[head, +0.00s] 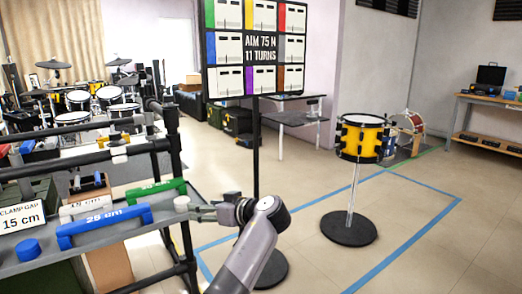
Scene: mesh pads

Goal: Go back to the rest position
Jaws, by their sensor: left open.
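My left gripper (198,212) is at the right end of the grey shelf, with its arm rising from the bottom centre. Its fingers point left and are open. The fingertips are close to a small white knob (181,203) on the shelf; I cannot tell whether they touch it. Nothing is clearly held between them. My right gripper is not in view.
The shelf carries blue (104,226), green (155,191) and white handles between black rails. A sign board (259,47) on a black pole stands behind my gripper. A yellow drum (361,138) stands on a round base (349,228).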

